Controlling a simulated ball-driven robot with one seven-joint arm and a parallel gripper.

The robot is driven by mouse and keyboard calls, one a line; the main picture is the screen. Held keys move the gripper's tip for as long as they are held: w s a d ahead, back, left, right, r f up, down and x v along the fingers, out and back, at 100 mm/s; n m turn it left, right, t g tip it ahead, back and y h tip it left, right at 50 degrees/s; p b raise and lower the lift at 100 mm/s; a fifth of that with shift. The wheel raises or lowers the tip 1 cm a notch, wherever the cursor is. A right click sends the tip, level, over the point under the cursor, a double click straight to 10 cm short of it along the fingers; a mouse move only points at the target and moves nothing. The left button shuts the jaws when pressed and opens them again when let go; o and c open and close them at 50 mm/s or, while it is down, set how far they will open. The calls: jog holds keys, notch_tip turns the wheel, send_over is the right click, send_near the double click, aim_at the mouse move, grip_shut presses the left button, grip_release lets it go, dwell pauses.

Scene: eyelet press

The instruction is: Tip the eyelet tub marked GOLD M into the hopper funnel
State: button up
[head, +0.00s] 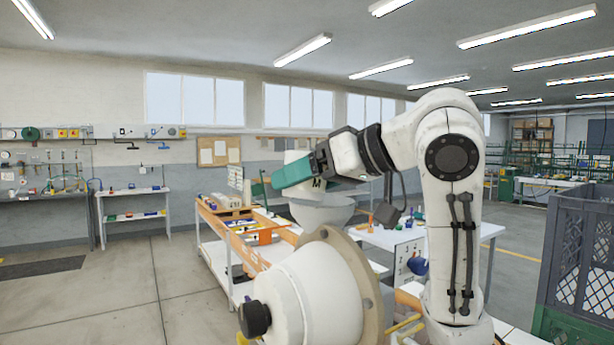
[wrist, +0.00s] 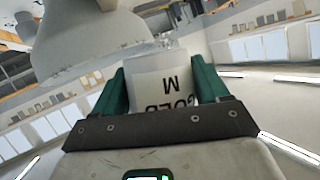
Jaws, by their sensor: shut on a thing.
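My gripper (head: 293,174) has green fingers and is shut on a pale tub. In the wrist view the tub (wrist: 160,84) sits between the two fingers, and its label reads GOLD M upside down. Small shiny bits show at the tub's far edge; I cannot tell whether they are falling. In the head view the fingers hide most of the tub, with part of its label showing. The grey hopper funnel (head: 322,212) lies just below the gripper in the head view. A large grey rounded form, apparently the funnel (wrist: 92,42), fills the upper left of the wrist view.
A white workbench (head: 385,238) with small parts stands behind the funnel. An orange-edged bench (head: 238,250) is to the left. A dark slatted crate (head: 583,262) stands at the right edge. The floor at left is clear.

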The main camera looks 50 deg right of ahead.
aim_at(305, 154)
jog(key=m+y, duration=0.1)
jog(key=a+r+m+y+p, duration=0.1)
jog(key=m, duration=0.1)
jog(key=shift+r, duration=0.2)
jog(key=shift+d+r+m+y+p, duration=0.1)
jog(key=shift+r+m+y+p, duration=0.2)
jog(key=shift+m+y, duration=0.4)
jog(key=m, duration=0.1)
jog(key=r+m+t+y, duration=0.1)
jog(key=m, duration=0.1)
jog(key=m+y, duration=0.1)
jog(key=m, duration=0.1)
jog(key=shift+d+r+t, duration=0.3)
jog(key=shift+d+r, duration=0.1)
jog(key=m, duration=0.1)
jog(key=d+m+t, duration=0.1)
jog(key=r+m, duration=0.1)
jog(key=m, duration=0.1)
jog(key=shift+d+y, duration=0.25)
jog(key=shift+y, duration=0.15)
dwell(2.3)
